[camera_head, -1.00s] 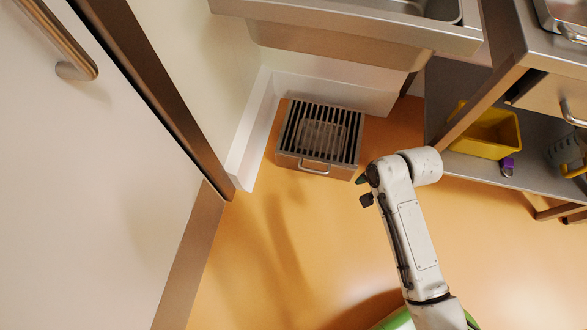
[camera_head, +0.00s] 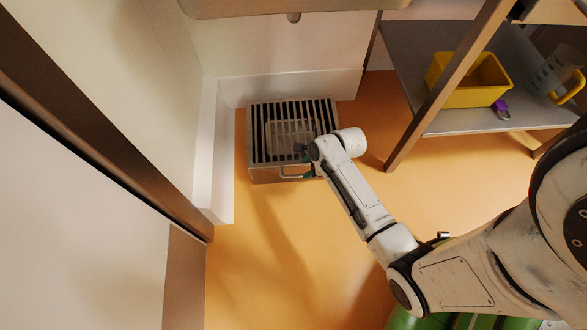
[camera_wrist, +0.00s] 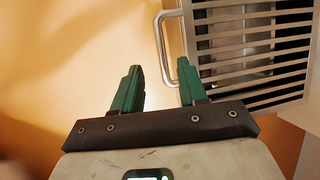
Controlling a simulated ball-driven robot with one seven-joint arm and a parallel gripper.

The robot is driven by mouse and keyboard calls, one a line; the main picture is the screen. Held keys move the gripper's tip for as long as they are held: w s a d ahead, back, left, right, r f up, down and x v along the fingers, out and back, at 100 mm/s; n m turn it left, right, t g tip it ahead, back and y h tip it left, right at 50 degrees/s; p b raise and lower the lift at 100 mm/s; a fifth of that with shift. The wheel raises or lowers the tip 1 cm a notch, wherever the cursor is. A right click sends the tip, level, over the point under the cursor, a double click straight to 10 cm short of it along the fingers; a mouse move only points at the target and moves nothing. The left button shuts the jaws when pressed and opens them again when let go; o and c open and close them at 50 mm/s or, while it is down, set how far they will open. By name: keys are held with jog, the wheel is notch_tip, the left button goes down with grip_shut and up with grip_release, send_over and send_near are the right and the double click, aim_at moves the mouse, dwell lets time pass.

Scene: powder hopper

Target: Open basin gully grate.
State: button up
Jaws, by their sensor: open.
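The gully grate (camera_head: 258,135), dark slots between steel bars, lies flat on a low steel box on the orange floor. A bar handle (camera_head: 286,176) stands on its front side. In the wrist view the slatted grate (camera_wrist: 270,42) is at the upper right, and its handle (camera_wrist: 163,50) runs down from the top. My gripper (camera_wrist: 160,80) is open, its green fingers apart. The handle's lower end appears between the fingertips, nearer the right one; I cannot tell if they touch. In the head view my wrist hides most of the gripper and the grate's right front corner.
A basin (camera_head: 290,5) hangs above the grate. A white kerb (camera_head: 212,150) runs along the wall to its left. A shelf (camera_head: 400,60) at the right holds a yellow tub (camera_head: 470,82) and a purple item (camera_head: 501,110). Floor in front is clear.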

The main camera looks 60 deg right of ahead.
aim_at(295, 176)
jog(key=b+x, duration=0.5)
jog(key=x, duration=0.4)
grip_shut()
dwell(0.5)
